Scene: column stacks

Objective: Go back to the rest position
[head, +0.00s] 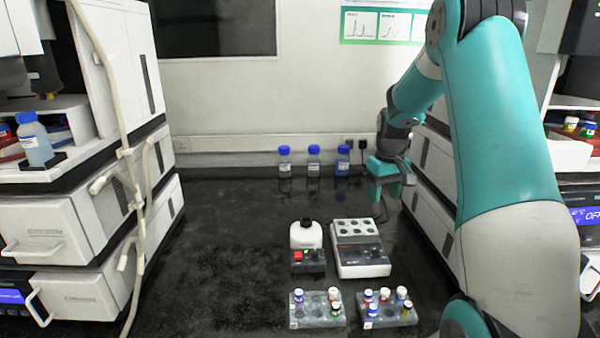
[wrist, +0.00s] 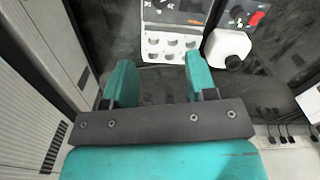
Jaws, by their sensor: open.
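My gripper (head: 383,190) hangs from my teal and grey arm on the right side of the head view, above the dark bench top. In the wrist view my gripper (wrist: 155,82) shows its two teal fingers spread apart, with nothing between them. Beyond the fingertips is the white block with round wells (wrist: 172,45), which in the head view (head: 355,229) stands below and left of the gripper. The gripper is apart from it.
Two vial racks (head: 316,312) (head: 388,313) stand at the front, beside a white-topped device (head: 306,236). Blue-capped bottles (head: 314,160) line the back wall. White instrument stacks (head: 75,240) (head: 432,170) flank both sides. The bench's left middle (head: 230,235) is clear.

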